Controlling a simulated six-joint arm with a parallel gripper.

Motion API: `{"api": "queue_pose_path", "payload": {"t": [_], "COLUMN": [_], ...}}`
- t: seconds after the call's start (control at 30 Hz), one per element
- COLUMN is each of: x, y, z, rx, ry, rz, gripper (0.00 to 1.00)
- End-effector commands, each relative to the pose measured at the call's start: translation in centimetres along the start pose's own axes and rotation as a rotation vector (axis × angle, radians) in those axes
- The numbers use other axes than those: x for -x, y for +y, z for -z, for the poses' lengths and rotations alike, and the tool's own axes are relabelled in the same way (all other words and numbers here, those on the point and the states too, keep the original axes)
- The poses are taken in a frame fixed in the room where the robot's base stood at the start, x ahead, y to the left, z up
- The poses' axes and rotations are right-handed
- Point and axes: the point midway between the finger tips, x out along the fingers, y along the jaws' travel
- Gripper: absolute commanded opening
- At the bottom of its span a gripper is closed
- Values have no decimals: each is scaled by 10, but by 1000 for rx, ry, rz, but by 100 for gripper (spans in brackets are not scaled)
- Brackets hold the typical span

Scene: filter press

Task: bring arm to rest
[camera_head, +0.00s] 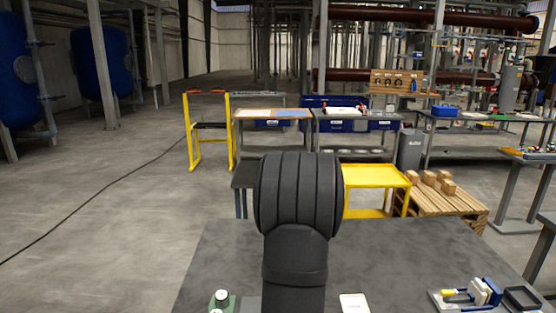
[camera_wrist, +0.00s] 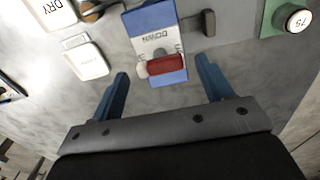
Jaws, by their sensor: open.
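My gripper (camera_wrist: 162,88) shows in the wrist view with its two blue fingers wide apart and nothing between them. It is above the grey table, and a blue-and-white panel marked DOWN (camera_wrist: 155,45) with a red handle (camera_wrist: 166,62) lies beyond the fingertips, apart from them. In the head view my dark arm stands in the middle and hides part of the table (camera_head: 400,250); the gripper does not show there.
In the wrist view a white box (camera_wrist: 86,60), a DRY label (camera_wrist: 50,10), a small dark block (camera_wrist: 209,22) and a green block with a round 75 knob (camera_wrist: 297,18) surround the panel. In the head view a blue clamp-like tool (camera_head: 484,292) lies front right. The middle right tabletop is clear.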

Motion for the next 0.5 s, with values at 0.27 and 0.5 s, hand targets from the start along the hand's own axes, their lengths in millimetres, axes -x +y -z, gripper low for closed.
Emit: {"api": "queue_pose_path", "payload": {"t": [0.27,0.5], "x": [-10,-10], "y": [0,0], "z": [0,0], "rx": [17,19], "ry": [1,0], "rz": [0,0], "gripper": [73,73]}}
